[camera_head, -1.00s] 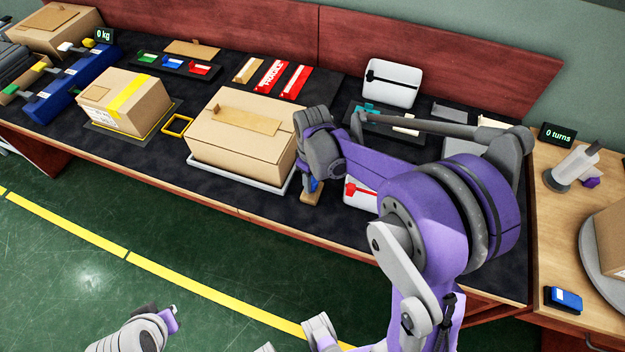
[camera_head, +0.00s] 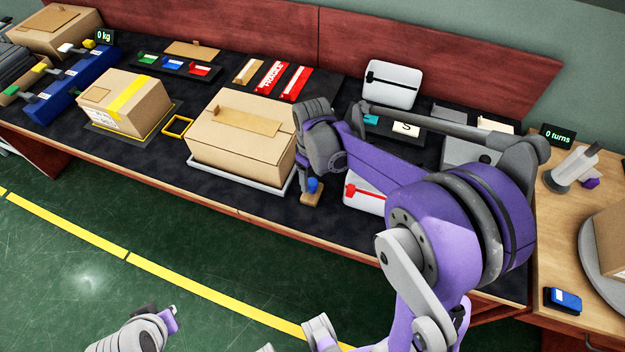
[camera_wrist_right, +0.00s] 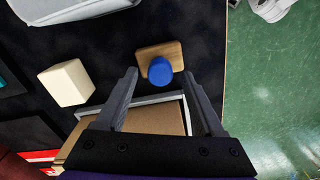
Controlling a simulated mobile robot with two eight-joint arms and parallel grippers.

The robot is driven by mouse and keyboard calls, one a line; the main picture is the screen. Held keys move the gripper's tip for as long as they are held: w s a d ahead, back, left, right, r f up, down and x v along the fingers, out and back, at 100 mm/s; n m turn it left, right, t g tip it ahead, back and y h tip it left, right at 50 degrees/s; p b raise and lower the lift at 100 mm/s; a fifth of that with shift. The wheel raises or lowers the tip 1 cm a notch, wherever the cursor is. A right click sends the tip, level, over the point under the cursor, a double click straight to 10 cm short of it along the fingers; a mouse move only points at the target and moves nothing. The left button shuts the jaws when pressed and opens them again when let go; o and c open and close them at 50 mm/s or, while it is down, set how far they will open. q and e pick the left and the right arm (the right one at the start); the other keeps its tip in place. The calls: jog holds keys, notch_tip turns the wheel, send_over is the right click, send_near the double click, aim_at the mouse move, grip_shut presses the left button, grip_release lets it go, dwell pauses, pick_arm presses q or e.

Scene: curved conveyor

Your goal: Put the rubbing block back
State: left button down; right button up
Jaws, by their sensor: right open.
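The rubbing block, a small wooden block with a blue knob (camera_head: 312,188), sits on the dark table top near its front edge, just right of the large cardboard box. It also shows in the right wrist view (camera_wrist_right: 160,66), upright and beyond the fingertips. My right gripper (camera_wrist_right: 159,74) is open and empty, with its two fingers apart on either side of the line to the knob; no finger touches the block. In the head view the right wrist hangs just above and behind the block, and its fingers are mostly hidden. Parts of my left arm show at the bottom edge.
The large cardboard box (camera_head: 240,140) stands close left of the block. A white case with a red latch (camera_head: 365,192) lies to the right, partly behind my arm. A cream block (camera_wrist_right: 67,82) shows in the wrist view. The table's front edge is close.

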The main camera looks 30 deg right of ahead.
aim_at(313, 181)
notch_tip(313, 181, up, 9)
jog(key=s+a+f+m+t, duration=0.2)
jog(key=s+a, duration=0.1)
jog(key=s, duration=0.5)
jog(key=s+a+f+m+t, duration=0.2)
jog(key=s+a+t, duration=0.1)
jog(key=s, duration=0.5)
jog(key=shift+s+a+m+p, duration=0.25)
jog(key=shift+a+m+p, duration=0.1)
jog(key=shift+a, duration=0.1)
jog(key=shift+r, duration=0.15)
jog(key=shift+w+r+p, duration=0.25)
jog(key=shift+r+p, duration=0.35)
jog(key=shift+w+r+p, duration=0.2)
jog(key=shift+r+p, duration=0.35)
jog(key=shift+r, duration=0.05)
jog(key=shift+s, duration=0.1)
